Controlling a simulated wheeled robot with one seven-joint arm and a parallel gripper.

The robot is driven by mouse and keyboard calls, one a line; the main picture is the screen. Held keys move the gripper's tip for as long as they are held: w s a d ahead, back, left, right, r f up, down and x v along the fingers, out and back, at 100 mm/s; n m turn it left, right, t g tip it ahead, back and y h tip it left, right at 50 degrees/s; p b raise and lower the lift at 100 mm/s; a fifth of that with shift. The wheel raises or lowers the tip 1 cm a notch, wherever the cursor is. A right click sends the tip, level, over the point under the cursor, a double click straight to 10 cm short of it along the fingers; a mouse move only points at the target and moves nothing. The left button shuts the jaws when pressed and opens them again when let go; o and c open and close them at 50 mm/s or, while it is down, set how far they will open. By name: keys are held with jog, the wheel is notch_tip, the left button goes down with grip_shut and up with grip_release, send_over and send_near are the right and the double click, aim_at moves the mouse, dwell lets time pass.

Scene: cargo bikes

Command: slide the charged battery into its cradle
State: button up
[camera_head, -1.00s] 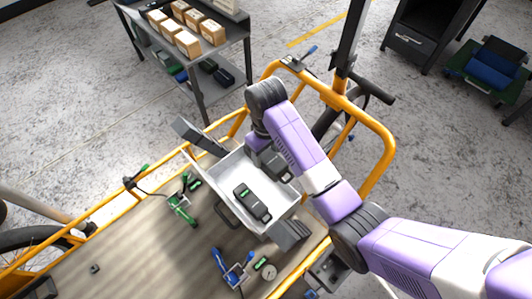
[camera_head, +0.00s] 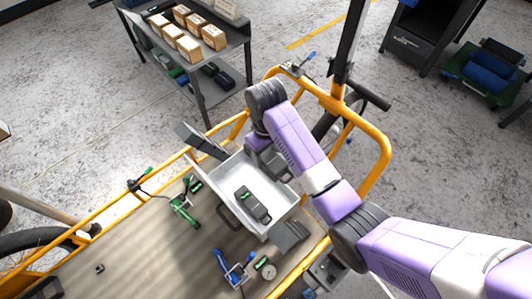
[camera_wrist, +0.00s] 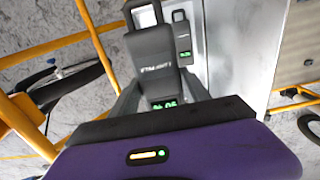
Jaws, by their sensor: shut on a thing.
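My gripper (camera_wrist: 160,88) is shut on a dark grey battery (camera_wrist: 154,58) with pale lettering, a top handle and a lit green display. In the head view the gripper and held battery are mostly hidden behind my purple arm, over the far end of a white open tray (camera_head: 228,172). A second dark battery (camera_head: 252,205) with a green display lies in the tray; it also shows behind the held one in the wrist view (camera_wrist: 182,38). I cannot tell which part is the cradle.
The tray stands on the wooden deck (camera_head: 150,245) of a yellow-framed cargo bike (camera_head: 380,150). A grey ribbed block (camera_head: 290,236) is by its near right corner. A green clamp (camera_head: 184,208), a blue clamp (camera_head: 234,268) and a round gauge (camera_head: 269,272) lie near.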

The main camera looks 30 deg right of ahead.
aim_at(266, 154)
jog(key=shift+r+p, duration=2.95)
jog(key=shift+p, duration=0.25)
